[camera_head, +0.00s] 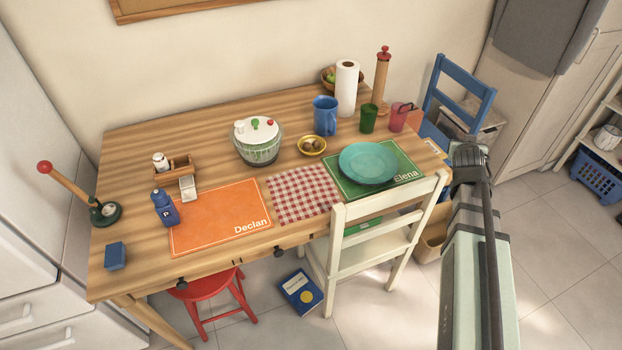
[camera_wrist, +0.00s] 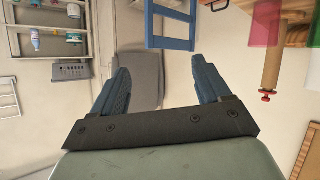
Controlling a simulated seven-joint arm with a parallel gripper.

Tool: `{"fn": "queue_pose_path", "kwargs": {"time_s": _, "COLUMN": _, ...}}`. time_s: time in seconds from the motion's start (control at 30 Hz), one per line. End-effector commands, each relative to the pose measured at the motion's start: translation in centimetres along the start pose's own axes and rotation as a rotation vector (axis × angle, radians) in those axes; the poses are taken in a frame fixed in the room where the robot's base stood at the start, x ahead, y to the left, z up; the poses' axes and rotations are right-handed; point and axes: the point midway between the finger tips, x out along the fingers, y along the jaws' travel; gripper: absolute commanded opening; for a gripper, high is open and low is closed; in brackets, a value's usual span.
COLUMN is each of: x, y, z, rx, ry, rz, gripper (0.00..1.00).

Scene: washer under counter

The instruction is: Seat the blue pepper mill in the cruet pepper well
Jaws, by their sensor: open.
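The blue pepper mill (camera_head: 164,207), marked with a P, stands upright on the table at the left edge of the orange placemat. The wooden cruet (camera_head: 181,170) sits behind it and to the right. A white-bodied shaker (camera_head: 160,162) stands at the cruet's left end. A small white card or block (camera_head: 188,187) is at the cruet's front. The inside of the wells is too small to make out. My gripper is open and empty in the wrist view (camera_wrist: 160,75), far from the mill and cruet. In the head view my arm is at the right, beyond the table.
The orange placemat (camera_head: 222,217) lies right of the mill, a blue block (camera_head: 115,256) in front-left. A red-knobbed wooden stick in a dark green base (camera_head: 105,212) stands left. A salad spinner (camera_head: 257,141) stands centre-back. A cream chair (camera_head: 380,236) and blue chair (camera_head: 458,100) flank the table.

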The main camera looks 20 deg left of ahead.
Motion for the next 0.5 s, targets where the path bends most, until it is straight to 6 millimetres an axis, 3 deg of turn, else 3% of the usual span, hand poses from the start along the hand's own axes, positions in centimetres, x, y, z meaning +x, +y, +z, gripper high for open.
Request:
{"fn": "queue_pose_path", "kwargs": {"time_s": 0.03, "x": -0.9, "y": -1.9, "z": -2.5, "rx": 0.007, "ry": 0.042, "rz": -0.025, "gripper": 0.77}}
{"fn": "queue_pose_path", "kwargs": {"time_s": 0.1, "x": -2.3, "y": -4.8, "z": -5.2, "rx": 0.019, "ry": 0.083, "rz": -0.062, "gripper": 0.77}}
{"fn": "queue_pose_path", "kwargs": {"time_s": 0.2, "x": -3.9, "y": -8.9, "z": -7.0, "rx": 0.025, "ry": 0.104, "rz": -0.112, "gripper": 0.77}}
{"fn": "queue_pose_path", "kwargs": {"time_s": 0.5, "x": -8.3, "y": -21.2, "z": -7.2, "rx": 0.002, "ry": 0.068, "rz": -0.245, "gripper": 0.77}}
